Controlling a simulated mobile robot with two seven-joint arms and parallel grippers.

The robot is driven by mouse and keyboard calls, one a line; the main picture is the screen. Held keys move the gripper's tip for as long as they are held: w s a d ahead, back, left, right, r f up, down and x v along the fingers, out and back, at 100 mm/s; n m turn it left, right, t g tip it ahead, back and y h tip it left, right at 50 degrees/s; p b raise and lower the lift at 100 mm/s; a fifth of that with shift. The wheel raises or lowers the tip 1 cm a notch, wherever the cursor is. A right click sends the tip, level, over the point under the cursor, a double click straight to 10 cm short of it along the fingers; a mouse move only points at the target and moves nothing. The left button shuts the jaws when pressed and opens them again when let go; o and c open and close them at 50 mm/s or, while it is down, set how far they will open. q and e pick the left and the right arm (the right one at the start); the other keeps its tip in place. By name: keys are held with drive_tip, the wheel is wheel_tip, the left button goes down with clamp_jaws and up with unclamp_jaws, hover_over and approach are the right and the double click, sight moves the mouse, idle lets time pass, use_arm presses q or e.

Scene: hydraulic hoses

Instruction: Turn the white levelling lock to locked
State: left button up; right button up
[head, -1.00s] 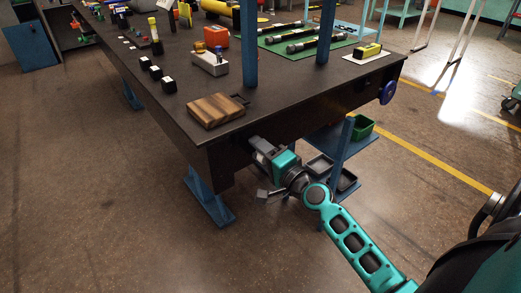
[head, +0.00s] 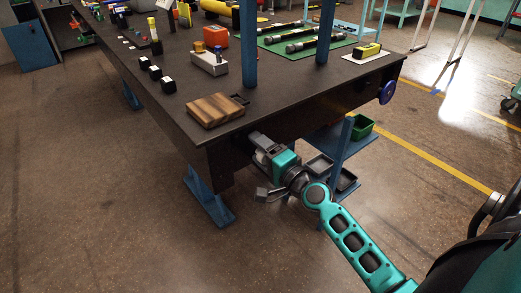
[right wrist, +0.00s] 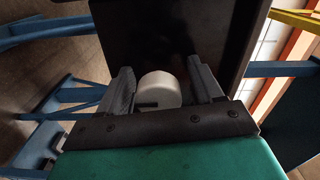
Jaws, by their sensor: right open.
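The white levelling lock (right wrist: 160,90) shows in the right wrist view as a round white knob with a dark slot or bar low on its face. It sits against the dark side of the bench. My right gripper (right wrist: 163,88) is open, with one grey finger on each side of the knob; I cannot tell whether either finger touches it. In the head view my right gripper (head: 258,144) is at the bench's front side, below the top, and the lock is hidden there. My left gripper is not in view.
The dark bench (head: 160,105) carries a wooden block (head: 215,109) near the corner above my gripper. A blue-purple handwheel (head: 387,92) sits on the bench side to the right. Blue legs and a low shelf with grey trays (head: 320,165) and a green bin (head: 362,126) are close to my arm.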

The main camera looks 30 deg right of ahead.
drive_tip(key=shift+s+f, duration=0.1)
drive_tip(key=shift+s, duration=0.45)
use_arm(q)
drive_tip(key=b, duration=0.1)
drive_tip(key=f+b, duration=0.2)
drive_tip(key=b, duration=0.1)
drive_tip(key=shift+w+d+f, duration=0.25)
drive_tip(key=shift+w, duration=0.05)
use_arm(e)
drive_tip(key=s+d, duration=0.1)
drive_tip(key=s, duration=1)
drive_tip(key=shift+s, duration=0.4)
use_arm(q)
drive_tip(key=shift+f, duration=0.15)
